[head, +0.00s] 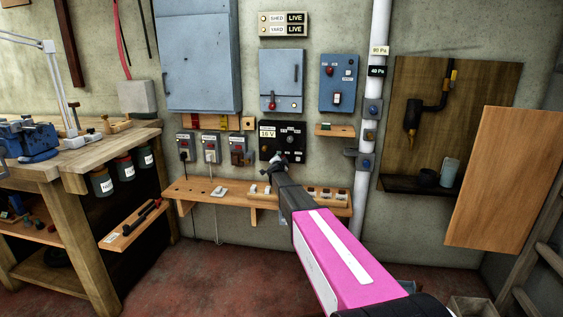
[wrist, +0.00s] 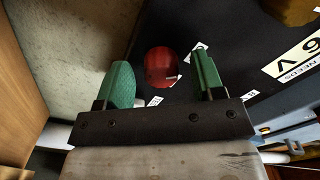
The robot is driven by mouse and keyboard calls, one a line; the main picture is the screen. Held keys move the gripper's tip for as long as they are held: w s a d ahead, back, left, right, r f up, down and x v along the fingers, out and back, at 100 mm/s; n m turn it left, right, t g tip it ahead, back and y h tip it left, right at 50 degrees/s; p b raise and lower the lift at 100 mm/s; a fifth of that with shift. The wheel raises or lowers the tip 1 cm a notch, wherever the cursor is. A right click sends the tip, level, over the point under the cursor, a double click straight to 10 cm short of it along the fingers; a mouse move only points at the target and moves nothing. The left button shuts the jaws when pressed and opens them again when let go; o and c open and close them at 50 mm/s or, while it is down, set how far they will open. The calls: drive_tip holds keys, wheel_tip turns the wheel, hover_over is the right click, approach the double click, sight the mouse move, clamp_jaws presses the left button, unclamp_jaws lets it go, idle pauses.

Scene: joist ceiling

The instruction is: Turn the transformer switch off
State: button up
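The transformer is a black box (head: 270,152) on the wall with a "16 V" label; its black face (wrist: 235,50) fills much of the wrist view's right side. A red rounded switch knob (wrist: 163,68) stands on that face, with small white labels beside it. My gripper (head: 274,163) is in front of the box's lower part and hides some of it. In the wrist view its green fingers are apart, with the red knob showing between them and a gap on each side. I cannot tell how deep the knob sits between the fingers.
Switch boxes (head: 210,148) hang left of the transformer, and a blue-grey cabinet (head: 281,80) and control box (head: 340,82) hang above. A wooden shelf (head: 200,190) runs below. A vertical pipe (head: 376,80) stands to the right. A workbench (head: 80,160) is at left.

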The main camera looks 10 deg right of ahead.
drive_tip(key=v, duration=1)
drive_tip(key=shift+s+a, duration=0.15)
drive_tip(key=shift+s, duration=0.25)
drive_tip(key=s+a+f+n+g+y, duration=0.2)
drive_tip(key=s+f+n+g+y, duration=0.25)
drive_tip(key=s, duration=0.55)
drive_tip(key=s+a+f+n+g+y, duration=0.2)
drive_tip(key=s+f+n+y, duration=0.25)
drive_tip(key=s+n, duration=0.4)
drive_tip(key=s+d+f+g+h, duration=0.1)
drive_tip(key=s+d+f+g, duration=0.1)
drive_tip(key=s, duration=0.7)
drive_tip(key=s+d+f+g+h, duration=0.1)
drive_tip(key=s+g, duration=0.4)
drive_tip(key=s, duration=0.5)
drive_tip(key=s+d+f+n+g+h, duration=0.1)
drive_tip(key=s+d+f+g, duration=0.2)
drive_tip(key=s, duration=0.6)
drive_tip(key=shift+s+d+f+g, duration=0.25)
drive_tip(key=shift+d+f+g, duration=0.15)
drive_tip(key=shift+d, duration=0.45)
